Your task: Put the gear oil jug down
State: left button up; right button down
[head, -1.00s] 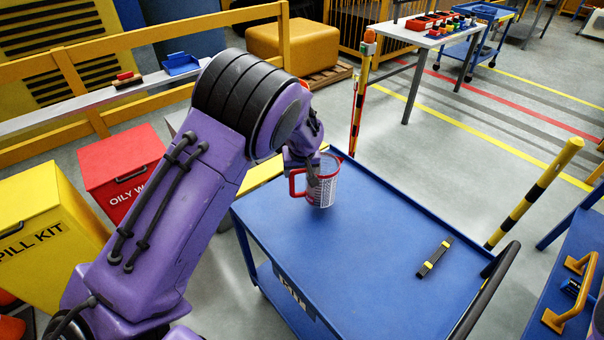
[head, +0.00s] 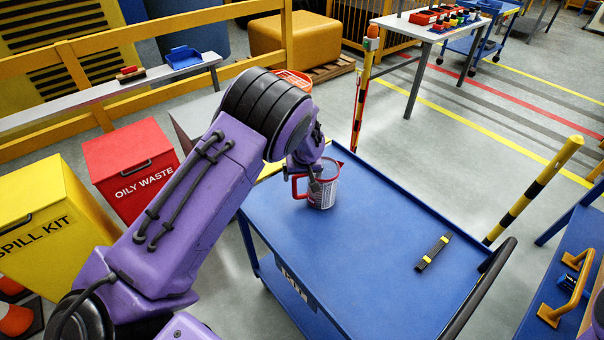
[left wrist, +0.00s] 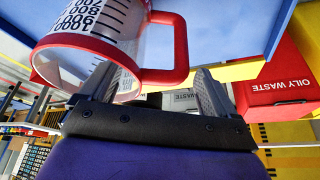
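The gear oil jug (head: 326,191), clear with a red rim, red handle and printed scale, stands upright on the blue cart top (head: 370,240) near its far left corner. In the left wrist view the jug (left wrist: 85,50) fills the upper left, with its handle (left wrist: 178,50) towards the right. My left gripper (head: 314,178) is at the jug's handle side. Its fingers (left wrist: 158,90) are spread wide, with the handle between them and a gap to the right finger. The left finger overlaps the jug's rim in view; I cannot tell whether they touch. My right gripper is out of view.
A black and yellow bar-shaped object (head: 434,252) lies on the cart's right side. A striped post (head: 535,190) stands beyond the cart's right edge. A red oily waste bin (head: 130,170) and a yellow spill kit bin (head: 45,225) stand left. The cart's middle is clear.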

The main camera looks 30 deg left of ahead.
pick_arm(q)
jog(key=shift+r, duration=0.25)
jog(key=b+v, duration=0.2)
jog(key=v, duration=1)
jog(key=shift+f, duration=0.1)
